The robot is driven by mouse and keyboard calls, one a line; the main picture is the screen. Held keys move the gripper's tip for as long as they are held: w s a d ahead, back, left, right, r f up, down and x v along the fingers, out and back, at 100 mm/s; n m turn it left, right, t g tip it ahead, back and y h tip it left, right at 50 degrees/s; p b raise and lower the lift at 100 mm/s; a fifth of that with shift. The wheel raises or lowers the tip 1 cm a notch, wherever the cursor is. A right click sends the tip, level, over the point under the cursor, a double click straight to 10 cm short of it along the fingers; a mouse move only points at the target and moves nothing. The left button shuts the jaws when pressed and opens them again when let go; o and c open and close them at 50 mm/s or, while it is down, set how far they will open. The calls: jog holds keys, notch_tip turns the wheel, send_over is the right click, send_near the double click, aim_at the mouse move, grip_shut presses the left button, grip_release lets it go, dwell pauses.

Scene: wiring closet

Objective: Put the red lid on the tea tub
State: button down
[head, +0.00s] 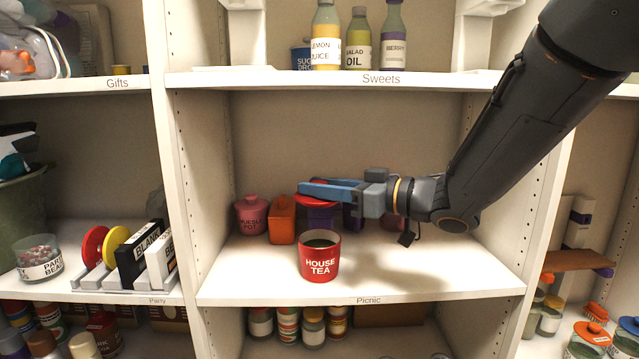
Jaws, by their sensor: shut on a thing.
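The tea tub (320,264) is a red tub labelled "HOUSE TEA". It stands upright and open near the front of the middle shelf, with dark contents showing inside. My gripper (328,190) reaches in from the right, above and behind the tub's rim in the picture. Its blue fingers are shut on the red lid (316,201), which shows as thin red parts above and below the fingers. The lid looks roughly level and apart from the tub. The fingers hide much of it.
Behind stand a pink pot (250,215), an orange container (282,219) and purple containers (320,218), partly hidden. A red disc (94,246) and a yellow disc (116,241) stand in a rack on the left shelf. The shelf front right of the tub is clear.

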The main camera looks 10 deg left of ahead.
notch_tip(320, 180, down, 7)
jog(key=b, duration=0.3)
jog(key=shift+w+f+b, duration=0.1)
jog(key=shift+f+b, duration=0.55)
jog(key=shift+f, duration=0.4)
dwell(1.2)
jog(key=c, duration=1.7)
grip_release()
jog(key=shift+c, duration=0.2)
jog(key=o, duration=0.5)
jog(key=shift+o, duration=0.2)
jog(key=shift+d, duration=0.2)
jog(key=p+v, duration=0.2)
jog(key=v, duration=0.5)
jog(key=shift+d, duration=0.35)
jog(key=shift+s, duration=0.3)
